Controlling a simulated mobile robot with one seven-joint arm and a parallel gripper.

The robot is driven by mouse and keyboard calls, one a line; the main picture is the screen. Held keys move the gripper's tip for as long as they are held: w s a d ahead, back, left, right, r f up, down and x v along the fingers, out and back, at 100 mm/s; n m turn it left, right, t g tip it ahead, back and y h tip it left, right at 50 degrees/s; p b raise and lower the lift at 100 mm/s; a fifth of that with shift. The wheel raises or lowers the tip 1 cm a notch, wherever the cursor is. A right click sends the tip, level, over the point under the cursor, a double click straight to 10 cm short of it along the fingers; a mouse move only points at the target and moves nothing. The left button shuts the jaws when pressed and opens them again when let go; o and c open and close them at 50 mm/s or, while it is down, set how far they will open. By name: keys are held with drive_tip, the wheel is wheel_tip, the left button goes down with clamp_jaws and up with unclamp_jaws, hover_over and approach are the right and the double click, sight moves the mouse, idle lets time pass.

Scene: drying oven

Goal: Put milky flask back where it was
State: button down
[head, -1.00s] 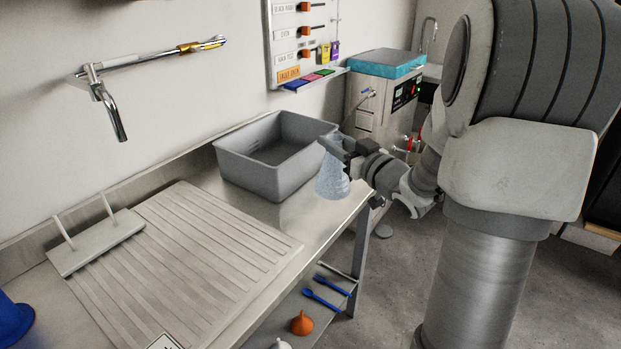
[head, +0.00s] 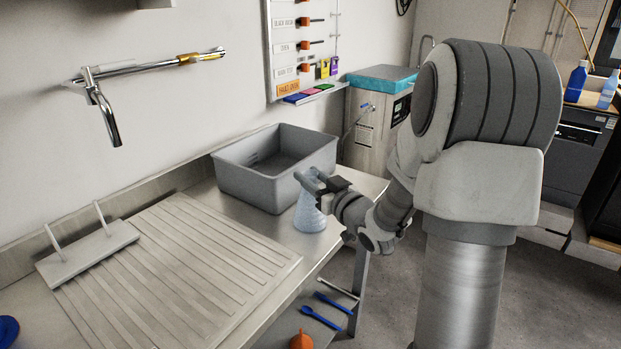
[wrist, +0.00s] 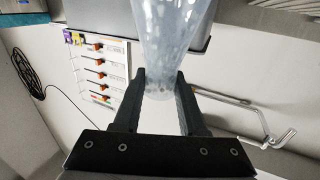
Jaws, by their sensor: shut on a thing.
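The milky flask (head: 310,213) is a pale bluish, translucent cone with a narrow neck. My gripper (head: 314,183) is shut on its neck from the right. In the head view the flask is upright at the bench's front edge, in front of the grey basin; I cannot tell whether its base touches the bench. In the wrist view the flask (wrist: 172,45) fills the top middle, with its neck between the two black fingers of my gripper (wrist: 163,95).
A grey basin (head: 258,181) stands on the steel bench behind the flask. A ribbed draining board (head: 190,245) with a two-peg rack (head: 90,250) lies to the left. A tap (head: 105,115) is on the wall. A teal-topped machine (head: 372,120) stands behind. Blue utensils (head: 322,318) lie below.

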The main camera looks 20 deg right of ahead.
drive_tip(key=shift+f, duration=0.15)
drive_tip(key=shift+c, duration=2.3)
unclamp_jaws()
drive_tip(key=shift+r, duration=0.2)
drive_tip(key=shift+s+d, duration=0.1)
drive_tip(key=shift+s, duration=0.25)
drive_tip(key=s+d+p, duration=0.1)
drive_tip(key=s+d, duration=0.1)
drive_tip(key=s, duration=0.9)
drive_tip(key=shift+p, duration=0.35)
